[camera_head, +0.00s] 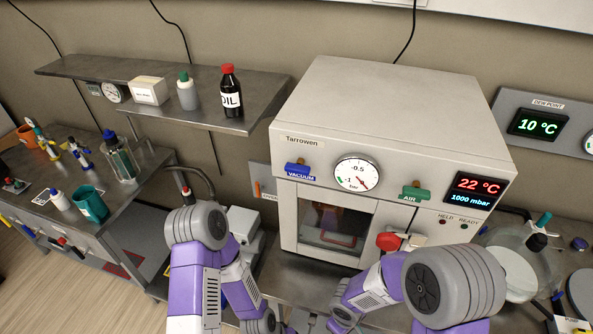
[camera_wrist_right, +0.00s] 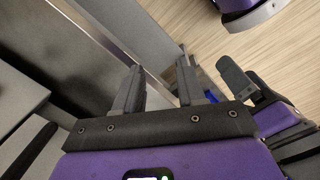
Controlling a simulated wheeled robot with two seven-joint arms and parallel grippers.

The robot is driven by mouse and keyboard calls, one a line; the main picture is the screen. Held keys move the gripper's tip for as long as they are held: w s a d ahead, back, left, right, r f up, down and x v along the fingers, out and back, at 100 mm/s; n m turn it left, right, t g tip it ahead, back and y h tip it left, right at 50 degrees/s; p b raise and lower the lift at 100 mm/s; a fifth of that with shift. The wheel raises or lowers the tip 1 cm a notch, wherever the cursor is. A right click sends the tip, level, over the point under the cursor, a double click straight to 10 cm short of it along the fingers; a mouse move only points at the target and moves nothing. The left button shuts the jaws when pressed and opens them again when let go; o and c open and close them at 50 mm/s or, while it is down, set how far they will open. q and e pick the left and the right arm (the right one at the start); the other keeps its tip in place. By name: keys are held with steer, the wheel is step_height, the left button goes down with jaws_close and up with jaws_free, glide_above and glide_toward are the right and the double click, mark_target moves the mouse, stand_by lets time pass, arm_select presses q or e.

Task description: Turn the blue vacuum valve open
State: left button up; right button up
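The blue vacuum valve handle (camera_head: 298,163) sits on the upper left front of the white Tarrowen oven (camera_head: 385,110), above a blue VACUUM label. The handle lies roughly crosswise, along the label. My right gripper (camera_wrist_right: 160,75) is open and empty in the right wrist view, its two fingers apart. In the head view both arms are folded low in front of the oven, well below the valve, and neither gripper shows clearly. A grey finger-like part at the right of the wrist view seems to belong to my left gripper (camera_wrist_right: 238,78); its opening cannot be made out.
The oven has a dial gauge (camera_head: 358,173), a green AIR valve (camera_head: 414,192), a red knob (camera_head: 388,241) and a display (camera_head: 475,191) reading 22 °C, 1000 mbar. A shelf (camera_head: 250,118) with bottles hangs left. A glass vessel (camera_head: 525,262) stands right. The space before the valve is clear.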

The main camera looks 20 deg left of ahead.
steer(key=w+a+r+n+t+h, duration=0.2)
steer(key=w+a+r+n+t, duration=0.25)
steer(key=w+r, duration=0.4)
steer(key=n+t+y, duration=0.2)
steer(key=n+t, duration=0.1)
steer(key=t, duration=1)
glide_toward(296, 172)
steer(key=w, duration=0.2)
steer(key=shift+m, duration=0.25)
steer(key=w+p, duration=0.1)
steer(key=w, duration=0.5)
steer(key=shift+w+d+p, duration=0.15)
steer(key=shift+d+p, duration=0.1)
steer(key=shift+p, duration=0.1)
steer(key=shift+w, duration=0.6)
jaws_close()
